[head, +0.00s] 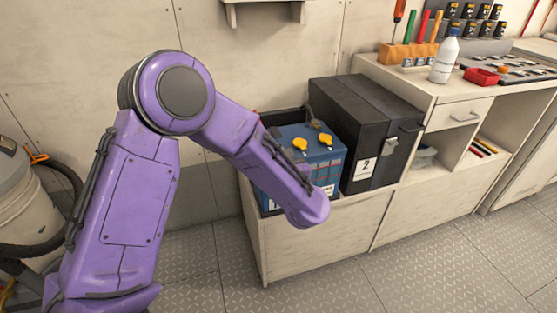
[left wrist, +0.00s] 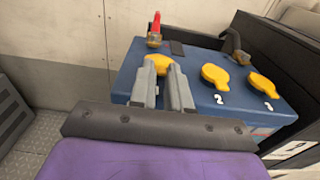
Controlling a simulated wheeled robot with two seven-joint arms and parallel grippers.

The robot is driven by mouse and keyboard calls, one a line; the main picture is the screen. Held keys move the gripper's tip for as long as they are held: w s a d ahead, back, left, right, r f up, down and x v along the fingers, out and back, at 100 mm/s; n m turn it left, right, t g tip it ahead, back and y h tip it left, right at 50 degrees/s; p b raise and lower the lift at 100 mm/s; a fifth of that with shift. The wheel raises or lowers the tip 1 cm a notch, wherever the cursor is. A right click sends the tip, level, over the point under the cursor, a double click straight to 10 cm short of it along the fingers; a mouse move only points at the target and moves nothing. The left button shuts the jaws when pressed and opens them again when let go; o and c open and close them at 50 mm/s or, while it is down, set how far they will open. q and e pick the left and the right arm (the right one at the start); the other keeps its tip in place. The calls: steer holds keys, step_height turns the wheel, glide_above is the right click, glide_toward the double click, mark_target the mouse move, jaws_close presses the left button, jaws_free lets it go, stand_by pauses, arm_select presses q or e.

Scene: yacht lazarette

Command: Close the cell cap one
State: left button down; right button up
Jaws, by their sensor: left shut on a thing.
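The blue battery (head: 322,158) has yellow cell caps on its top; it also shows in the left wrist view (left wrist: 128,72). Cap one (left wrist: 159,61) is at the left of the row, between the fingertips of my left gripper (left wrist: 162,70), which is shut on it. The cap's lower part is hidden by the fingers, so its exact angle is unclear. Cap two (left wrist: 215,75) and cap three (left wrist: 262,84) sit to the right, beside their printed numbers. In the head view, my left arm hides cap one and the gripper. My right gripper is out of view.
A red terminal (left wrist: 155,30) and a black terminal (left wrist: 240,52) rise behind the caps. A closed black box (head: 368,115) stands right of the battery. A vacuum (head: 25,190) stands at left.

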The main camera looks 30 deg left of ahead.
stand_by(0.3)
arm_select(q)
steer(key=c, duration=1.1)
jaws_free()
steer(key=v, duration=1)
steer(key=shift+s+d, duration=0.15)
